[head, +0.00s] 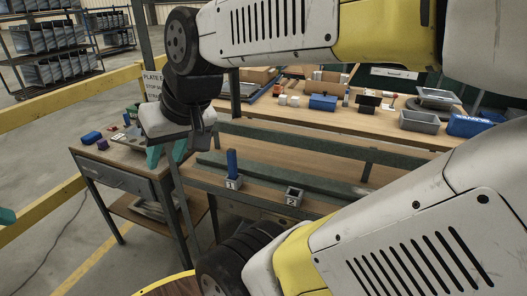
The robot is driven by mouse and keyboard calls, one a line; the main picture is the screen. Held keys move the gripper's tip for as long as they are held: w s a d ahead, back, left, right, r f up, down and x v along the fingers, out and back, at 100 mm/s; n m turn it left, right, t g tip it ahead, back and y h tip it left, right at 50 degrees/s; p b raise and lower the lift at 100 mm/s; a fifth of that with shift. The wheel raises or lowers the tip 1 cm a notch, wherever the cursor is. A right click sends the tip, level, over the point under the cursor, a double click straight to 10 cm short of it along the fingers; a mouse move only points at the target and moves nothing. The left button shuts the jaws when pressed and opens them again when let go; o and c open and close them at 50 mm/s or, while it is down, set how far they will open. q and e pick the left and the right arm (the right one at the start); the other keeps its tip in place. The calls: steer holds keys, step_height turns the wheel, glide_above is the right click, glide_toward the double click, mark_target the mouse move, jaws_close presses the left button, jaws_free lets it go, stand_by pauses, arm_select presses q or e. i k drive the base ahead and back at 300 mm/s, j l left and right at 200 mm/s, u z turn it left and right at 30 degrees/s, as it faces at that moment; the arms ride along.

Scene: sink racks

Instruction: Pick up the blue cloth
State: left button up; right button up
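A small blue item (91,137), perhaps the blue cloth, lies near the left edge of the small side table (128,166); it is too small to tell its material. My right gripper (166,155) hangs at the right side of this table, with its two teal fingers apart and nothing seen between them. It is clear of the blue item, to its right. A teal tip (5,215) at the left picture edge may be part of my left gripper; its state is hidden.
A dark purple piece (103,144) lies beside the blue item. The workbench holds a blue box (323,102), a grey bin (419,122) and a blue bin (468,125). Numbered holders (233,184) stand on its front ledge. A yellow rail (45,236) runs along the left.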

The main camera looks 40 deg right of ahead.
mark_target(92, 137)
steer(key=z, duration=2.05)
steer(key=u, duration=2)
steer(key=i+j+z, duration=0.4)
steer(key=i+j, duration=0.35)
steer(key=i, duration=0.4)
steer(key=i+j+z, duration=0.45)
steer(key=i+j, duration=0.6)
